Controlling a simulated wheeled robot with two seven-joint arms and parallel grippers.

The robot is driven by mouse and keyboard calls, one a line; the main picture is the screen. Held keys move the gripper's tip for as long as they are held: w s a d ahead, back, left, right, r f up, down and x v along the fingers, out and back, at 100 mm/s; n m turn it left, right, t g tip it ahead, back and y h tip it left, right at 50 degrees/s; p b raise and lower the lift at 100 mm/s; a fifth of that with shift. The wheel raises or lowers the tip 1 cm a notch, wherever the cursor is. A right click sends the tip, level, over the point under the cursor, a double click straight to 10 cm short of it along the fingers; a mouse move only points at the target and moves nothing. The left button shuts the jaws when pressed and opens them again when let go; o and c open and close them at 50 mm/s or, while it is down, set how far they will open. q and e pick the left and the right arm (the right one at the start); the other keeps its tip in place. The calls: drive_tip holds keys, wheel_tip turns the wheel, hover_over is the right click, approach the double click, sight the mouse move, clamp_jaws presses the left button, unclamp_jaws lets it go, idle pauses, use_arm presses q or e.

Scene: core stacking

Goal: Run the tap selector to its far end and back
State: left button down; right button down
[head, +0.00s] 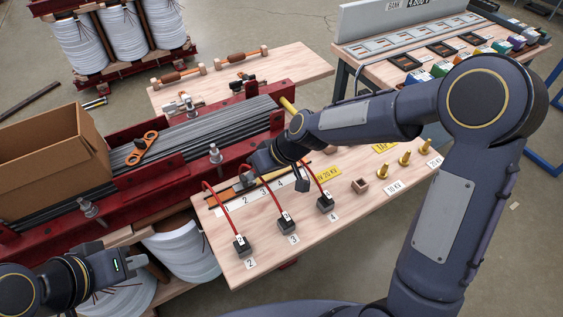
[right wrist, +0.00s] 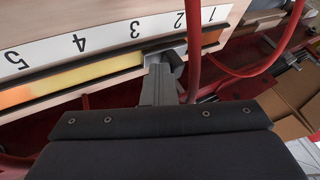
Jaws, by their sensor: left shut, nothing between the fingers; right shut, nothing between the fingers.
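The tap selector is a slotted track with a yellow-to-orange band (right wrist: 75,78) beside a white scale (right wrist: 105,40) numbered 1 to 5. In the head view the scale (head: 238,205) lies along the board's back edge, partly hidden by my right arm. My right gripper (right wrist: 160,72) is shut, its fingertips at the track near 2 and 3. A small grey part at the fingertips may be the slider; I cannot tell it apart from the fingers. In the head view my right gripper (head: 256,164) is over the track. My left gripper (head: 128,264) is shut at the lower left, away from the selector.
Red cables run from black plugs, one at 2 (head: 242,246), past my right gripper. One red cable (right wrist: 194,60) stands close beside the fingers. A red-framed core (head: 195,140) and a cardboard box (head: 50,150) lie behind and left. Brass posts (head: 405,158) stand right.

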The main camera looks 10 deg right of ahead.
drive_tip(key=a, duration=0.2)
drive_tip(key=s+a, duration=0.1)
drive_tip(key=a, duration=0.1)
drive_tip(key=s+a, duration=0.1)
drive_tip(key=a, duration=0.1)
drive_tip(key=shift+s+a, duration=0.2)
use_arm(q)
drive_tip(key=shift+d+r, duration=0.1)
drive_tip(key=shift+r, duration=0.05)
use_arm(e)
drive_tip(key=shift+a, duration=0.1)
drive_tip(key=shift+s, duration=0.1)
